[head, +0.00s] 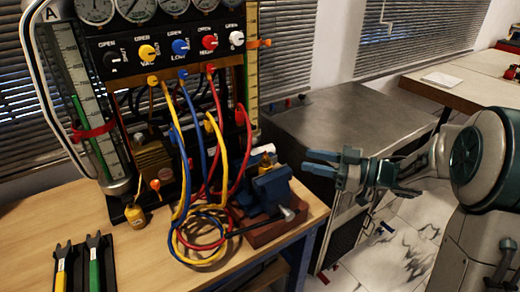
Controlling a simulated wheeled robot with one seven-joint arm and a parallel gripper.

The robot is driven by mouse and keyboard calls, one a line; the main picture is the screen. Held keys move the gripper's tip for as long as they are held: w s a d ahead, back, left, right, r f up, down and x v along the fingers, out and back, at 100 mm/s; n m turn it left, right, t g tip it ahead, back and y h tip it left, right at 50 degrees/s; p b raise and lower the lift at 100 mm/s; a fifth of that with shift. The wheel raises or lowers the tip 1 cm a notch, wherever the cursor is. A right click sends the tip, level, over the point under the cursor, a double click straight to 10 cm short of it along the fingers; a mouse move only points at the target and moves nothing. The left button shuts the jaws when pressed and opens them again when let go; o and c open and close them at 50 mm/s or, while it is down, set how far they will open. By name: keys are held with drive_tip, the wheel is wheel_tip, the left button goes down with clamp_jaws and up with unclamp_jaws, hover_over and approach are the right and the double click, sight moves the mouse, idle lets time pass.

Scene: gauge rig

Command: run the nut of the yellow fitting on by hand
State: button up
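A small yellow-brass piece (266,164) shows above the jaws of a blue vise (270,188) at the table's right front. It may be the yellow fitting, but its nut and thread are too small to make out.
Yellow, blue and red hoses (200,222) hang from the panel (170,50) and coil beside the vise. Two wrenches (94,262) sit in black holders at front left. A dark cabinet (350,120) stands behind my gripper.

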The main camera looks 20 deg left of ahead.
sight(258, 163)
drive_tip(key=shift+n+g, duration=0.4)
drive_tip(key=shift+g, duration=0.4)
drive_tip(key=a, duration=0.4)
drive_tip(key=s+a, duration=0.1)
drive_tip(key=a, duration=0.9)
drive_tip(key=shift+s+p, duration=0.2)
drive_tip(key=shift+p, duration=0.2)
